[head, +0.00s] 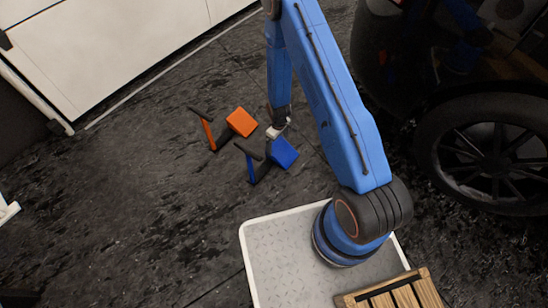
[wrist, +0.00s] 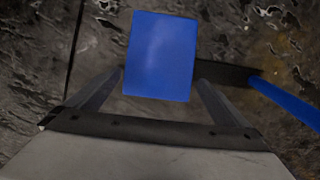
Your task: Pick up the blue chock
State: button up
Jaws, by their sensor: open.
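The blue chock (head: 284,153) lies on the dark floor in the head view, with a blue block and a dark part running to a blue bar at its left. In the wrist view its blue block (wrist: 160,55) is large and close, and its top lies beyond and partly between the fingertips. My gripper (head: 277,128) is just above and beside the blue block in the head view. In the wrist view my gripper (wrist: 159,80) is open, with one finger on each side of the block's near end. I cannot tell whether the fingers touch it.
An orange chock (head: 241,122) lies close by, up and left of the blue one. A car wheel (head: 485,150) stands at the right. My white-edged base tray carries a wooden crate (head: 395,292) at the bottom. Open floor (head: 110,210) lies to the left.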

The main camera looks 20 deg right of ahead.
aim_at(277, 146)
jog(key=shift+w+f, duration=0.15)
jog(key=shift+f, duration=1.25)
jog(key=shift+w+f, duration=0.1)
jog(key=shift+f, duration=1.25)
jog(key=c, duration=1.6)
jog(key=shift+c, duration=0.2)
